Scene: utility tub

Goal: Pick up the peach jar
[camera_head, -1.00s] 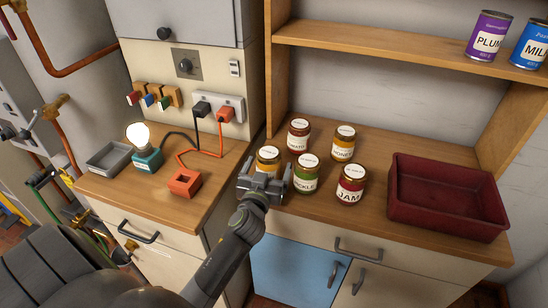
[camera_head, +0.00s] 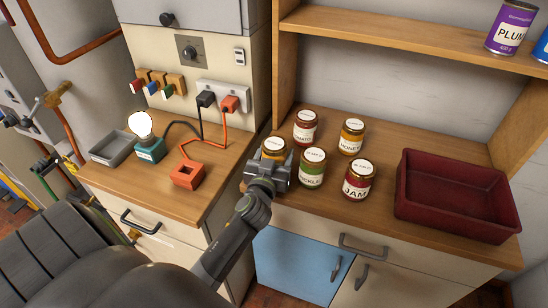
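A jar with yellow-orange contents (camera_head: 273,147) stands at the left of the jar group on the wooden counter. Its label is mostly hidden, so I cannot read it; no other jar shows a peach label. My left gripper (camera_head: 269,166) is in front of this jar, with its fingers spread wide. It covers the jar's lower part, and I cannot tell whether the fingers touch it. My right gripper is not in view.
Close by stand the tomato jar (camera_head: 305,128), honey jar (camera_head: 351,137), pickle jar (camera_head: 311,168) and jam jar (camera_head: 358,181). A dark red bin (camera_head: 458,218) is at the right. An orange block (camera_head: 187,175) and lit bulb (camera_head: 140,124) are at the left.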

